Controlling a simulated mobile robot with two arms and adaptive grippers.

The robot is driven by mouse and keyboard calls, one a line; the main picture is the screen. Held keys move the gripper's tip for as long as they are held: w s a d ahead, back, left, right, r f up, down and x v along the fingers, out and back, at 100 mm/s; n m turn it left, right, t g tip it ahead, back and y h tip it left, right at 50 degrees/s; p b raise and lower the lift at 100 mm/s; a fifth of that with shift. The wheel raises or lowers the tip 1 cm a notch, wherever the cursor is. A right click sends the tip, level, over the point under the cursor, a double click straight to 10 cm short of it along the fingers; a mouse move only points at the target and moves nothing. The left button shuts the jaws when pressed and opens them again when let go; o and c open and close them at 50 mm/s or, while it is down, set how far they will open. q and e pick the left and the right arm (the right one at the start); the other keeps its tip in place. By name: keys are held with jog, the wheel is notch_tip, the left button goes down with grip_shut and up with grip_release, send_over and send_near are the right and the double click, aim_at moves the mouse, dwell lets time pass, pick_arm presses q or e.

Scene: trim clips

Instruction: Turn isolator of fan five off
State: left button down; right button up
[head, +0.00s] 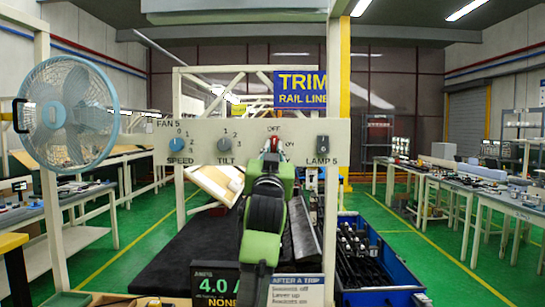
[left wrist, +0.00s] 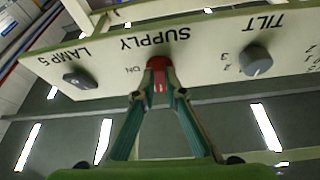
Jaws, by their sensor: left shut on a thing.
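The panel labelled FAN 5 (head: 205,142) is a pale board facing me. Its isolator, the red SUPPLY handle (head: 274,144), sits at the middle right, with OFF above it and ON to its right. My left gripper (head: 272,160) reaches up to it from below and hides its lower part. In the left wrist view the panel is upside down, and the fingers (left wrist: 158,88) are closed on the red handle (left wrist: 158,64). Which mark the handle points to is hard to tell. The blue fan (head: 68,115) stands at the left.
Below are an information screen (head: 215,285) and a blue crate (head: 385,290). Workbenches line both sides; green floor lies between.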

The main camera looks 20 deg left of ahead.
pick_arm(q)
jog(key=shift+d+f+n+y, duration=0.1)
jog(key=shift+n+y, duration=0.5)
jog(key=shift+n, duration=0.5)
jog(key=c, duration=2.1)
grip_release()
jog(key=v, duration=0.7)
jog(key=shift+s+d, duration=0.1)
jog(key=shift+s, duration=0.1)
